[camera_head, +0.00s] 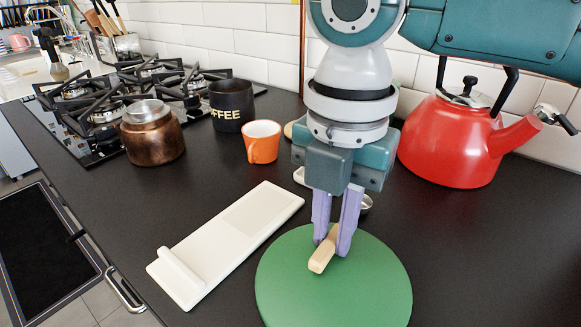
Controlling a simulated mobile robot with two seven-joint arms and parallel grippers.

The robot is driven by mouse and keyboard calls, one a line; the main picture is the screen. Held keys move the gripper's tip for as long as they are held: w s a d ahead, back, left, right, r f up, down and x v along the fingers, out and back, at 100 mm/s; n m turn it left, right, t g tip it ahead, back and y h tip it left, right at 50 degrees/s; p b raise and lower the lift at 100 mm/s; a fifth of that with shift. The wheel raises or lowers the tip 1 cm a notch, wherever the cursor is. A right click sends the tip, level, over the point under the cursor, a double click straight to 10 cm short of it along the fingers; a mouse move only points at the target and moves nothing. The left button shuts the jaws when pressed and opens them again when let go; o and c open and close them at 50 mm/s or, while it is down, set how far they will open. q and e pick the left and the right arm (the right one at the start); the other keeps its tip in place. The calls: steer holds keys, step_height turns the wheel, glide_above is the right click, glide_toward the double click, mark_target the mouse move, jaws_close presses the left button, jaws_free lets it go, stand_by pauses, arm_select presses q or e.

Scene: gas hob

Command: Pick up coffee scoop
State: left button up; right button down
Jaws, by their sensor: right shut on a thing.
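The coffee scoop's pale wooden handle (322,254) sticks out toward the viewer between the lilac fingers of my right gripper (331,246). The gripper points down and is shut on the handle. A small metal rim behind the fingers looks like the scoop's bowl; most of it is hidden. The handle is over the round green mat (285,290); I cannot tell whether it touches it. My left gripper is not in view.
A white rest (225,245) lies left of the mat. Behind stand an orange cup (262,146), a black coffee canister (231,110), a copper pot (150,140) and the gas hob (95,125). A red kettle (445,140) stands right of my arm. The front-right counter is clear.

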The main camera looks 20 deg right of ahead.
mark_target(331, 238)
steer(key=shift+r, duration=0.1)
step_height(331, 238, up, 20)
steer(key=p, duration=0.4)
steer(key=shift+p, duration=0.3)
stand_by(0.3)
